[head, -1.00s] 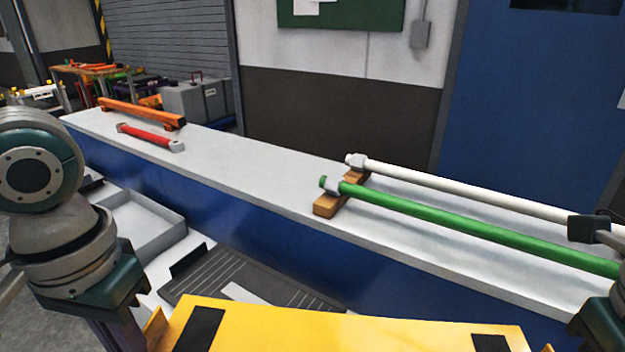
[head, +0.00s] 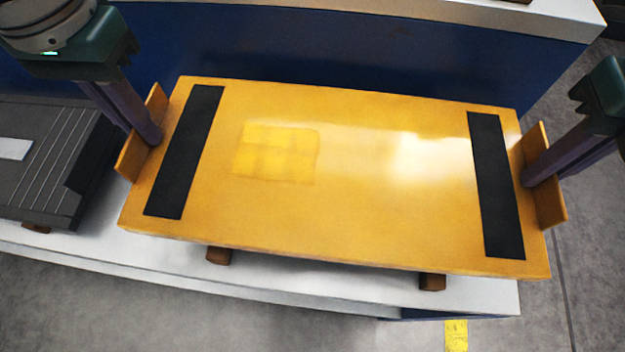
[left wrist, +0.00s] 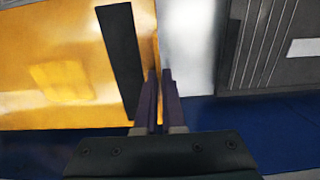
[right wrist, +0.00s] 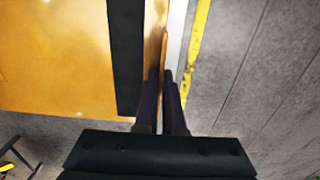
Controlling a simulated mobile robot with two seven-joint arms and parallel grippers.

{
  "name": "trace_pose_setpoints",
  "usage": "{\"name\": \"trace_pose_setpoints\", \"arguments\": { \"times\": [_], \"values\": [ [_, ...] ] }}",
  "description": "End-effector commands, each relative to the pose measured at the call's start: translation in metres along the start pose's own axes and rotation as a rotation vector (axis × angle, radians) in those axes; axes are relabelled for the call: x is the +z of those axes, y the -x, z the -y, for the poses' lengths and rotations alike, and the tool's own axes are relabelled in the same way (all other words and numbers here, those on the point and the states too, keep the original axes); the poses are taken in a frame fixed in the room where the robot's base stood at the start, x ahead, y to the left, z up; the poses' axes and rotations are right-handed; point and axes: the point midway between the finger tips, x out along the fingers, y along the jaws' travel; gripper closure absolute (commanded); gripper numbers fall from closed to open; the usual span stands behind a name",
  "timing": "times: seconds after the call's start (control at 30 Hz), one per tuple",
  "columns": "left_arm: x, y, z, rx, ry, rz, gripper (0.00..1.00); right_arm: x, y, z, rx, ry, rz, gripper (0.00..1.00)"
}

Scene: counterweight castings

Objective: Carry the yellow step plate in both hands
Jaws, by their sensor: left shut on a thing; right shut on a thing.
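The yellow step plate (head: 350,190) lies flat across the middle of the head view, with a black strip near each end and an upright yellow lip at each end. My left gripper (head: 152,138) is shut on the left lip; the left wrist view shows its fingers (left wrist: 160,82) on either side of it. My right gripper (head: 532,180) is shut on the right lip, also seen between its fingers in the right wrist view (right wrist: 163,82). Brown blocks (head: 218,256) show under the plate's near edge; I cannot tell whether the plate touches them.
A white-topped table (head: 150,262) is under the plate. A dark grooved mat or tray (head: 45,170) lies at left, close to the plate. A blue-sided bench (head: 330,50) runs behind. Grey floor (head: 120,315) with a yellow mark (head: 456,335) shows in front and at right.

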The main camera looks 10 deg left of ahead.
Motion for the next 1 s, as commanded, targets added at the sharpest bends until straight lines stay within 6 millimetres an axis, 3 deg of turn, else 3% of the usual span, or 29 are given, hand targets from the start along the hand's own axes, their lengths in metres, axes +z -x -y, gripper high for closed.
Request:
{"name": "trace_pose_setpoints", "arguments": {
  "times": [0.53,1.0],
  "values": [
    [-0.001,-0.003,-0.001,0.003,-0.001,-0.004,1.00,0.000,-0.003,-0.001,0.004,0.001,0.000,1.00],
    [-0.001,-0.032,-0.001,0.004,-0.001,-0.005,1.00,0.000,-0.032,-0.001,0.003,0.001,0.000,1.00]
  ]
}}
